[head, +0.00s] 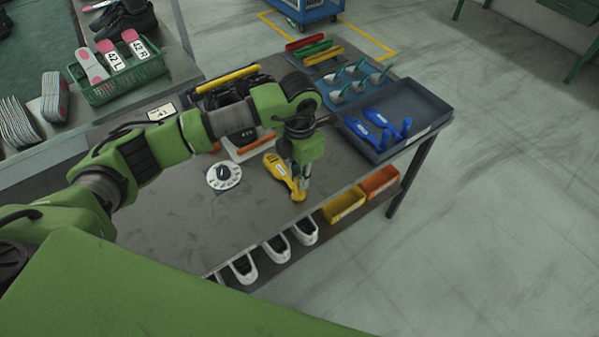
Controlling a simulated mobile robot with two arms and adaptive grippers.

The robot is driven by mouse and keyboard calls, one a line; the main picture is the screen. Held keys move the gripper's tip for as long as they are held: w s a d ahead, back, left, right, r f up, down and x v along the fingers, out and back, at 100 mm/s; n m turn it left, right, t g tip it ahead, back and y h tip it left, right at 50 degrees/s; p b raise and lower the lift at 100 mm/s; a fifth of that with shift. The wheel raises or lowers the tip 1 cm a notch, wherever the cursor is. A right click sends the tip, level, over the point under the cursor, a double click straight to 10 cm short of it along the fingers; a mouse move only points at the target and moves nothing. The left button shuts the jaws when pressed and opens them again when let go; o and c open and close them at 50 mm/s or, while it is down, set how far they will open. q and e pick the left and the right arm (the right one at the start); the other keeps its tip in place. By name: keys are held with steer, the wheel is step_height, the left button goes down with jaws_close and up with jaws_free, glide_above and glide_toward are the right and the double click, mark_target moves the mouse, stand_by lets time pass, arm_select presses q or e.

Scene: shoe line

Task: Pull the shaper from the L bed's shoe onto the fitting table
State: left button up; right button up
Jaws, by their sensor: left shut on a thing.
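The yellow shaper (277,164) with a pale label is at the front right part of the dark fitting table (190,222). My left gripper (301,188) points down at the shaper's near end and is shut on it. The shaper appears to lie on or just above the table top; I cannot tell which. Behind my left arm are dark fixtures with a yellow bar (226,80) and a white and orange item (250,150), partly hidden by the arm. I cannot make out the L bed or its shoe clearly. My right gripper is not in view.
A white dial (223,175) lies left of the shaper. A dark tray (436,110) with blue shapers (375,118) stands at the right. Yellow (344,205) and orange (380,182) bins and white shoes (276,248) are below the front edge. The table's front left is clear.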

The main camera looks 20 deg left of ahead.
arm_select(q)
steer(key=o, duration=1)
steer(key=shift+r+p, duration=2.7)
steer(key=shift+r, duration=1.8)
steer(key=shift+f, duration=0.1)
